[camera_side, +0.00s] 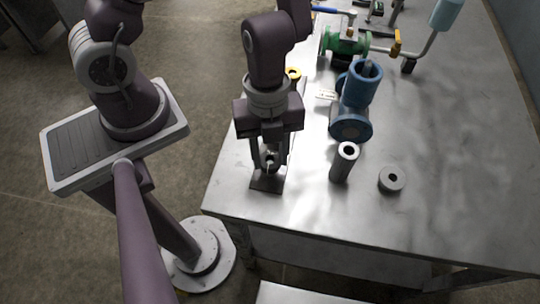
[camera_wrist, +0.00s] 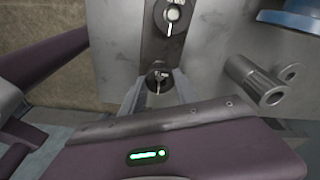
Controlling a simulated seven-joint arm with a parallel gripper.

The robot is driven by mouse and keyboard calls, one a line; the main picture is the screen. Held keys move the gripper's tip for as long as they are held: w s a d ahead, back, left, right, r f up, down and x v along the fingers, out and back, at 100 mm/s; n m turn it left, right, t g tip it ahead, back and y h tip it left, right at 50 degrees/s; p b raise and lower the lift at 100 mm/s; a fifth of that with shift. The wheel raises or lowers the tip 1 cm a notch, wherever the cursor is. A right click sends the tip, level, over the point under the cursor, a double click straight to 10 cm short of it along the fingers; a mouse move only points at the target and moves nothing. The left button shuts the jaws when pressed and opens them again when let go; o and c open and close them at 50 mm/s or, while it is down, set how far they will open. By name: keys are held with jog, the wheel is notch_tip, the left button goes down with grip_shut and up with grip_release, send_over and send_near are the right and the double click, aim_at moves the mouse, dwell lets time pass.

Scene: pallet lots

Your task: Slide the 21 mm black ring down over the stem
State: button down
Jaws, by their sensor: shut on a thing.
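My gripper (camera_side: 269,160) points down over a dark plate (camera_side: 267,184) near the table's left front corner. In the wrist view its two fingers (camera_wrist: 158,88) are shut on a small black ring (camera_wrist: 158,75). A thin light stem (camera_wrist: 157,88) shows at the ring's opening; I cannot tell whether the ring is around it or above it. The plate also shows in the wrist view (camera_wrist: 150,45). Farther up it, a second round fitting with a pale centre (camera_wrist: 173,14) stands in a dark surround. The fingers hide much of the ring in the side view.
A blue flanged body (camera_side: 358,95) and a green valve (camera_side: 343,43) stand behind. The table's right side is mostly clear.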

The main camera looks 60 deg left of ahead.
notch_tip(320, 180, up, 10)
jog(key=w+r+n, duration=0.3)
jog(key=w+n, duration=0.4)
jog(key=w+r+n+t+y, duration=0.1)
jog(key=w+r+n, duration=0.3)
jog(key=w+n, duration=0.4)
jog(key=w+a+r+n+t, duration=0.1)
jog(key=w+r+n, duration=0.2)
jog(key=w+n, duration=0.4)
jog(key=shift+w+a+r+y, duration=0.1)
jog(key=shift+w+r+y, duration=0.1)
jog(key=shift+r+y, duration=0.15)
jog(key=shift+f, duration=2.4)
jog(key=shift+f, duration=1.3)
